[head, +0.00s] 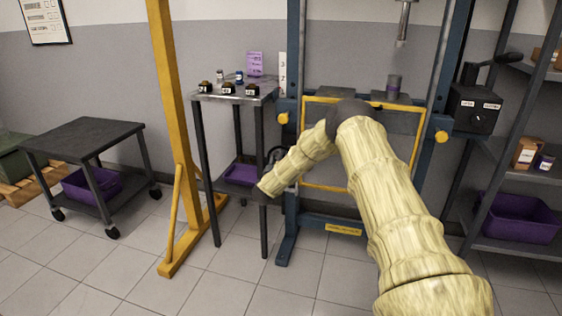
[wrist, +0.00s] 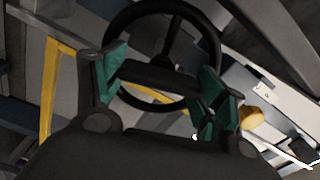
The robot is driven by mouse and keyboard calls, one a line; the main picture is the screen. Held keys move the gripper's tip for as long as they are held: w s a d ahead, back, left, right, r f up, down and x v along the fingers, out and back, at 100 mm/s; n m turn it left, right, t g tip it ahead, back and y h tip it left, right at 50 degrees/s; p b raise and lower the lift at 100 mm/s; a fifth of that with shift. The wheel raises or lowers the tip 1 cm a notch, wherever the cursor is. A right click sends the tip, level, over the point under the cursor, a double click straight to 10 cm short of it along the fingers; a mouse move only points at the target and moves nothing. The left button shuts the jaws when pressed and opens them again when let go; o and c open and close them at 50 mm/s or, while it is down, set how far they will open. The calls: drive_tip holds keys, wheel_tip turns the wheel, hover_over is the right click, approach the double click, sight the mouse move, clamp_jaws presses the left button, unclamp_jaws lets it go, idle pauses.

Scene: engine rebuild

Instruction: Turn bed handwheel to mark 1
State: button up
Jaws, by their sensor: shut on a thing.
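The black bed handwheel (wrist: 211,40) fills the upper middle of the wrist view, with its ring and spokes showing. My gripper (wrist: 158,88) has green-padded fingers on either side of a dark bar of the wheel and is shut on it. In the head view my forearm hides most of the wheel and gripper, at the left post of the blue press. A white scale strip (head: 282,70) with dark numerals stands beside that post. Its lower part is hard to read. The yellow-edged press bed (head: 362,188) lies behind my arm.
A small metal table (head: 262,97) with labelled small parts stands left of the press. A yellow post (head: 172,120) stands left of that table. A dark cart (head: 80,137) is farther left. Shelving with a purple bin (head: 515,222) is at right. The front tiled floor is clear.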

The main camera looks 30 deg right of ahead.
drive_tip(key=n+p, duration=0.1)
drive_tip(key=n, duration=0.1)
drive_tip(key=r+n+p, duration=0.1)
drive_tip(key=n, duration=0.1)
drive_tip(key=shift+w+d+n, duration=0.1)
drive_tip(key=shift+d+n, duration=0.05)
drive_tip(key=shift+n, duration=0.15)
drive_tip(key=shift+f+n+p, duration=0.1)
drive_tip(key=shift+n+p, duration=0.6)
drive_tip(key=shift+n, duration=1.2)
drive_tip(key=o, duration=1)
drive_tip(key=shift+f, duration=0.25)
drive_tip(key=shift+s+a, duration=0.35)
drive_tip(key=shift+a, duration=0.2)
drive_tip(key=v, duration=1)
drive_tip(key=shift+s+a, duration=0.2)
drive_tip(key=shift+a, duration=0.1)
